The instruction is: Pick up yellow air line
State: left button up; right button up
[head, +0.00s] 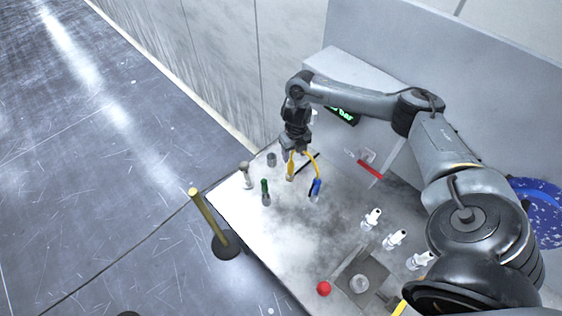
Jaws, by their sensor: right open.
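The yellow air line shows as an upright yellow piece (290,168) under my right gripper, near the back of the grey worktop. A thin yellow arc just right of it curves down toward a blue piece (316,187); I cannot tell if the arc belongs to the same line. My right gripper (297,152) points down with open jaws, right above the yellow piece. The fingertips are small and partly merged with it, so I cannot tell whether they touch it. My left gripper is out of view.
A green-topped piece (265,187) and a pale upright fitting (246,176) stand left. A red ball (323,288) sits at the front. A post (208,216) stands off the worktop's left edge. The worktop's middle is clear.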

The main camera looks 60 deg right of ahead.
aim_at(291, 164)
notch_tip(291, 164, down, 4)
jog(key=shift+f+b, duration=0.15)
jog(key=shift+b, duration=0.15)
jog(key=shift+w+d+f+p, duration=0.1)
jog(key=shift+w+f+p, duration=0.05)
jog(key=shift+f, duration=0.9)
jog(key=shift+w+d+f+p, duration=0.1)
jog(key=shift+w+f+p, duration=0.1)
jog(key=shift+f, duration=0.8)
jog(key=shift+w+f+p, duration=0.15)
jog(key=shift+f, duration=0.9)
jog(key=shift+c, duration=0.3)
grip_shut()
jog(key=shift+r, duration=0.15)
